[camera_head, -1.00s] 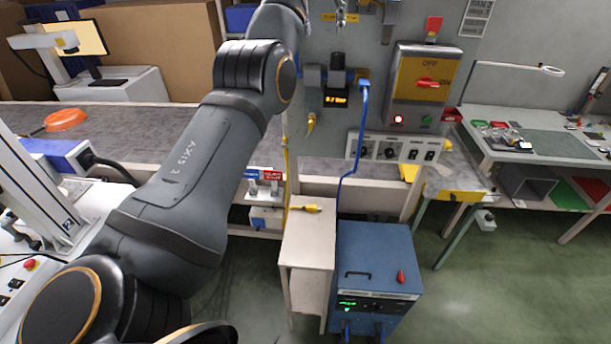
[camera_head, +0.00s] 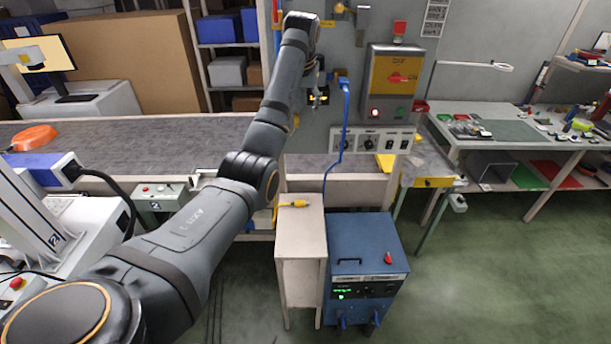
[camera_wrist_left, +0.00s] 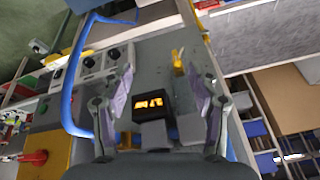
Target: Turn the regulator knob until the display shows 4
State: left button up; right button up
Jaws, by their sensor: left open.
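My left gripper (camera_head: 319,98) is at the wall panel, by the small regulator unit, and is small and partly hidden in the head view. In the left wrist view its two fingers (camera_wrist_left: 160,97) are open and apart, with nothing between the tips. The dark display (camera_wrist_left: 149,106) with orange digits shows between them; the digits are turned and I cannot read them surely. A grey block (camera_wrist_left: 153,133) adjoins the display on the side nearer the wrist camera; I cannot tell for sure whether it is the regulator knob. My right gripper is not in view.
A blue hose (camera_head: 343,135) hangs beside the gripper and loops left of it in the wrist view. A white strip with dark knobs (camera_head: 384,141) and a yellow switch box (camera_head: 393,84) are to the right. A blue machine (camera_head: 366,255) stands below.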

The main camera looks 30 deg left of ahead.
pick_arm(q)
jog(key=s+d+f+m, duration=0.1)
jog(key=s+d+f, duration=0.1)
jog(key=f, duration=0.7)
jog(key=s+d+f, duration=0.3)
jog(key=s+f, duration=0.1)
jog(key=f, duration=0.6)
jog(key=shift+f+m, duration=0.3)
jog(key=shift+m, duration=0.1)
